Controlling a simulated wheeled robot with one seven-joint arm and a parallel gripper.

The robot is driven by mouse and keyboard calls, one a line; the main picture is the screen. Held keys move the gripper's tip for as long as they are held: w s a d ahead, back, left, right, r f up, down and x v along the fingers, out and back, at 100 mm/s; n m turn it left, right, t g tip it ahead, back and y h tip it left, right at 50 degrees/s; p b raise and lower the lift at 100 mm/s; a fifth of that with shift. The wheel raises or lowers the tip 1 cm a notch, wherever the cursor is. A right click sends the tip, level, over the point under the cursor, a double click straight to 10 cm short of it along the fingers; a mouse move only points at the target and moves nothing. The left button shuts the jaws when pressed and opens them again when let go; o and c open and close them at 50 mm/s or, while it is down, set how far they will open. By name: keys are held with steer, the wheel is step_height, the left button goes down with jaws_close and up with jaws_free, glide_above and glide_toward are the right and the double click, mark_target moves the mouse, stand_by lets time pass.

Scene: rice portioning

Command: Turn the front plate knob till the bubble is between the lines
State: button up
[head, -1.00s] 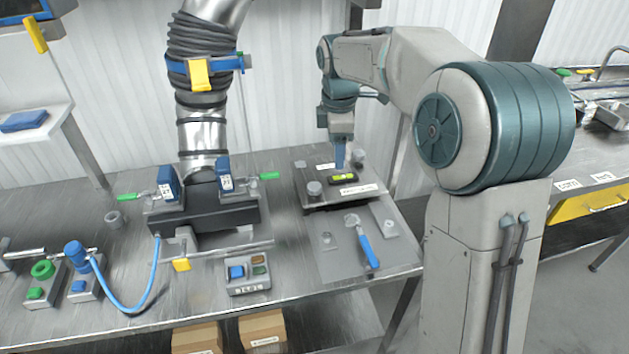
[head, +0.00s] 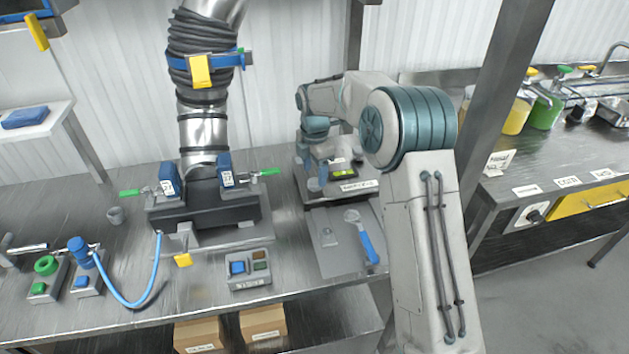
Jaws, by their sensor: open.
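The levelling plate (head: 312,203) stands on the right part of the bench. A black spirit level with a yellow-green vial (head: 343,168) lies on it; the bubble and lines are too small to read.
A grey mat (head: 327,262) with a blue-handled tool (head: 367,247) lies in front of the plate. A black clamp base (head: 208,208) under a large duct stands to the left. A button box (head: 248,268) sits near the bench's front edge.

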mark_target(314, 181)
steer(key=shift+f, duration=2.3)
steer(key=c, duration=1)
steer(key=shift+m, duration=0.4)
steer(key=m+b, duration=0.1)
steer(key=m, duration=0.4)
steer(key=shift+m, duration=0.3)
steer(key=m+b, duration=0.1)
steer(key=m, duration=0.4)
steer(key=shift+r+m, duration=0.1)
steer(key=shift+m, duration=0.2)
